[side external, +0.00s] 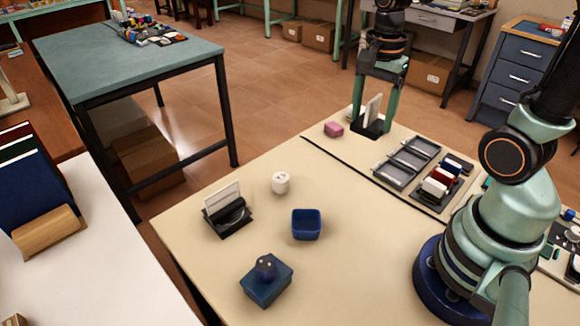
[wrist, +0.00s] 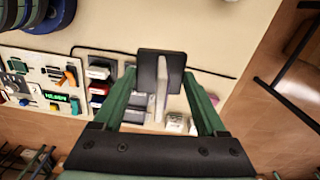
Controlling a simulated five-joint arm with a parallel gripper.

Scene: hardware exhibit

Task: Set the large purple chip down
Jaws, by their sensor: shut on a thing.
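My gripper (side external: 377,106) is at the far part of the cream table, pointing down. Its green fingers stand apart on either side of a black stand (side external: 369,127) with a pale upright slab (side external: 374,107). In the wrist view the stand (wrist: 148,66) and slab (wrist: 161,88) lie between the fingertips (wrist: 160,72), and the gripper looks shut on the stand. I cannot tell whether the stand touches the table. I cannot make out a large purple chip. A small pink-mauve block (side external: 334,129) lies left of the gripper.
Grey trays (side external: 408,160) and a rack of coloured blocks (side external: 440,183) are right of the gripper. A second black card stand (side external: 228,217), white cup (side external: 281,183), blue bin (side external: 306,224) and blue box (side external: 266,281) stand nearer.

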